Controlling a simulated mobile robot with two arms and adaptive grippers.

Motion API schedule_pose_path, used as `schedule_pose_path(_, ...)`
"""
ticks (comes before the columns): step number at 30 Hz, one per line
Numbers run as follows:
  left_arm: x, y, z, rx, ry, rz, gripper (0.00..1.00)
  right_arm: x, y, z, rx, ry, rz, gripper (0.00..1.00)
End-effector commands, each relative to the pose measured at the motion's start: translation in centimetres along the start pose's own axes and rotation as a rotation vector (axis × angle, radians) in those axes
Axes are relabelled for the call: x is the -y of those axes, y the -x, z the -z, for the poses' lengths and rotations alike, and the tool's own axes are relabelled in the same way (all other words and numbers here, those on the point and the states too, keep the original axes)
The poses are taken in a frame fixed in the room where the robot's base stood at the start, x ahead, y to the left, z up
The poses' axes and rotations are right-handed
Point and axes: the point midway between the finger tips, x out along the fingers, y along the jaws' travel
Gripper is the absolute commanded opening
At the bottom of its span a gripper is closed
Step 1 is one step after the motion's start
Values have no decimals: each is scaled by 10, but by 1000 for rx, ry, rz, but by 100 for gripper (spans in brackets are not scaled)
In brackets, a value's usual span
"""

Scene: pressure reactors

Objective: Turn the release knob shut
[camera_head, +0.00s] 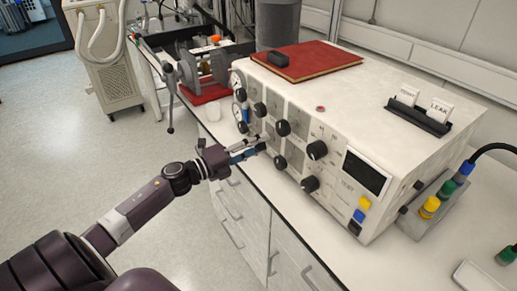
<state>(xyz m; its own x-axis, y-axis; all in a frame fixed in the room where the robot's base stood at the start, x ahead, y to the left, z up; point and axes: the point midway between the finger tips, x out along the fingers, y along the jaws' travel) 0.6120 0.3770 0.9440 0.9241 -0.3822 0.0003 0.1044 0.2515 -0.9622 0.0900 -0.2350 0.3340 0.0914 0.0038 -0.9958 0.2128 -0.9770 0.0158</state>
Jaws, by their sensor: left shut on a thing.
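A white pressure control box (375,123) stands on the bench with black knobs on its sloped front panel. My left gripper (262,142) reaches the lower left part of this panel. Its fingers are shut on a small black knob there, which the fingers mostly hide. The panel lettering is too small to read, so I cannot tell from labels which knob is the release knob. Other black knobs show close by: one above right (283,128), one below right (281,162) and one above (260,108). My right gripper is not in view.
Round gauges (237,80) sit on the panel's left end. A red book (304,61) and a black holder with a "LEAK" card (438,111) lie on the box. A clamp device on a red base (205,93) stands left. Open floor lies left.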

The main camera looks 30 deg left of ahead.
Motion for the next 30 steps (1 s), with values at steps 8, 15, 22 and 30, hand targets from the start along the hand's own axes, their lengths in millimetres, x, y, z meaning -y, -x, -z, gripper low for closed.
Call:
schedule_pose_path(8, -3, 0, 1, -2, -148, -2, 6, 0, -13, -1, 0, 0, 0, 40)
schedule_pose_path(15, -2, 0, 1, -3, -203, -3, 6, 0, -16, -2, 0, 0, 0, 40)
schedule_pose_path(22, -2, 0, 1, -3, -213, -3, 6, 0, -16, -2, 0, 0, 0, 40)
schedule_pose_path(30, -2, 0, 1, -3, -212, -3, 35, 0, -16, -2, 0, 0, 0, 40)
